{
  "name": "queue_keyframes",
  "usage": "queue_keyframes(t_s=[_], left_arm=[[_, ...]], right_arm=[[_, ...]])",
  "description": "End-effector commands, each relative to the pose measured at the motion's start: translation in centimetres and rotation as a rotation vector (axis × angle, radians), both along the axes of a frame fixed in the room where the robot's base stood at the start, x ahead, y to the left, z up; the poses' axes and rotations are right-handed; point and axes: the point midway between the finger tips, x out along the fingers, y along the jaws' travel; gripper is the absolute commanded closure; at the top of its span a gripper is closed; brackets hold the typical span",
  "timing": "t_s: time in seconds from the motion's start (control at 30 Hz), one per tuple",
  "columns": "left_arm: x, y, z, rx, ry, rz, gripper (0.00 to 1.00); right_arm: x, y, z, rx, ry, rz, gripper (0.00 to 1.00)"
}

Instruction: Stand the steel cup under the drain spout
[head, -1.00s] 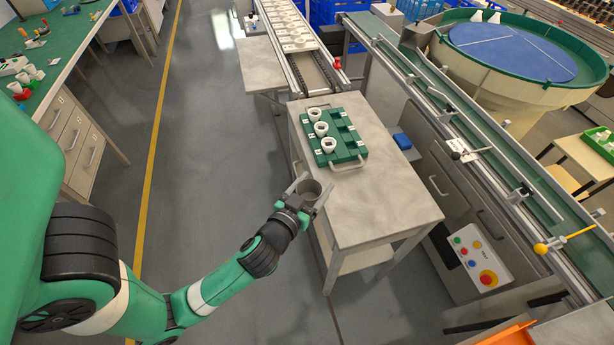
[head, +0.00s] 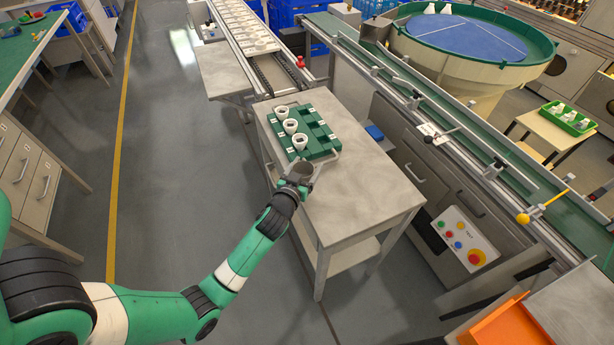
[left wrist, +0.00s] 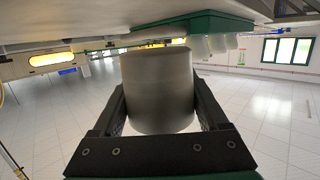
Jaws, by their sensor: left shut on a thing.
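The steel cup (head: 302,171) is a plain grey cylinder. In the head view it shows at the left edge of the grey cart top, just in front of the green tray. My left gripper (head: 296,180) is shut on it. In the left wrist view the cup (left wrist: 158,85) fills the space between the two dark fingers (left wrist: 160,112). I cannot tell whether its base touches the cart top. I cannot make out a drain spout in these frames. My right gripper is not in view.
The cart top (head: 357,198) is bare to the right of the cup. A green tray (head: 322,132) with several white cups stands behind it. A conveyor rail (head: 440,108), a control panel (head: 462,240) and a round bowl feeder (head: 470,45) are to the right. An orange bin (head: 498,318) is at lower right.

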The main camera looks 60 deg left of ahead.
Motion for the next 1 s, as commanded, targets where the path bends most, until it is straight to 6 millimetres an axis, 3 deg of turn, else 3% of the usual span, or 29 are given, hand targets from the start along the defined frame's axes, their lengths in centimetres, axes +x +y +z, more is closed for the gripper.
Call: queue_keyframes(t_s=[0.27,0.67,0.7,0.8,1.0], left_arm=[[0.3,0.4,-3.8,-0.001,0.001,0.0,0.79],[0.3,0.3,-4.1,-0.001,-0.001,0.0,0.79],[0.3,0.3,-3.9,-0.001,0.0,0.0,0.17],[0.3,0.3,-3.9,-0.001,0.001,0.0,0.0],[0.3,0.3,-3.9,-0.001,0.001,0.0,0.0]], right_arm=[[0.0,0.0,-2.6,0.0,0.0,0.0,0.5],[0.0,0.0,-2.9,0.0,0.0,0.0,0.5],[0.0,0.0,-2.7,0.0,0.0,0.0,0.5],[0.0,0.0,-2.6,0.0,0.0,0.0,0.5],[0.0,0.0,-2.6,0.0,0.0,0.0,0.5]])
